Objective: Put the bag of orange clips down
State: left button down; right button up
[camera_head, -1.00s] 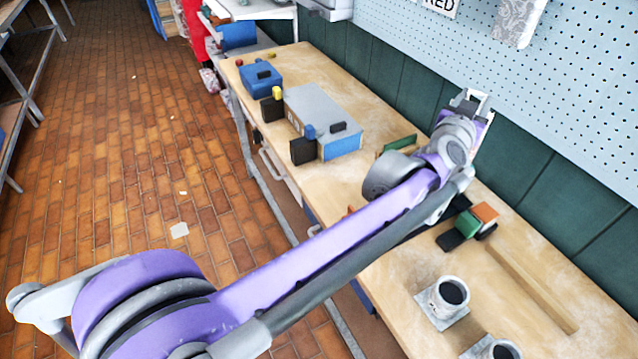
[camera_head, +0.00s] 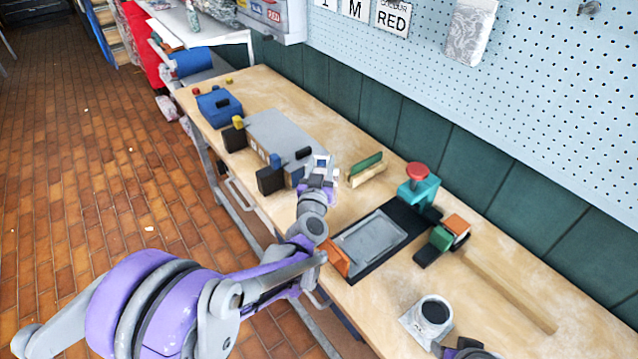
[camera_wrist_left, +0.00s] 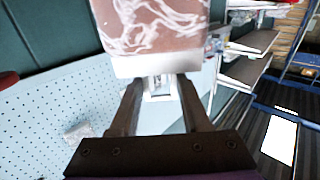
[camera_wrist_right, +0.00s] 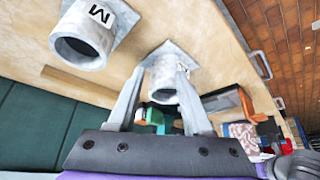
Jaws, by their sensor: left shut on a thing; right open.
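My left gripper (camera_wrist_left: 158,88) is shut on the white top strip of a bag (camera_wrist_left: 155,30). The bag looks brownish-pink with white streaks; I cannot make out single clips in it. In the head view my left gripper (camera_head: 319,168) is over the workbench, at the right end of the grey-and-blue box (camera_head: 280,130). There only a small white part shows at its tip, and most of the bag is hidden. My right gripper (camera_wrist_right: 158,78) is open and empty, with a grey-white cup (camera_wrist_right: 165,92) seen between its fingers. I cannot tell whether they touch.
On the bench (camera_head: 390,305) are a grey tray (camera_head: 372,245) on a black base, a teal device with a red knob (camera_head: 417,172), an orange-and-green block and a wooden strip (camera_head: 508,290). A cup (camera_head: 434,312) stands in front. A patterned bag (camera_head: 470,30) hangs on the pegboard.

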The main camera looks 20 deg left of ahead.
pick_arm(q)
jog(key=shift+w+f, duration=0.1)
jog(key=shift+f, duration=0.35)
notch_tip(320, 180, down, 3)
jog(key=shift+f, duration=0.65)
jog(key=shift+f, duration=0.15)
jog(key=shift+c, duration=1.8)
grip_release()
jog(key=shift+r, duration=0.25)
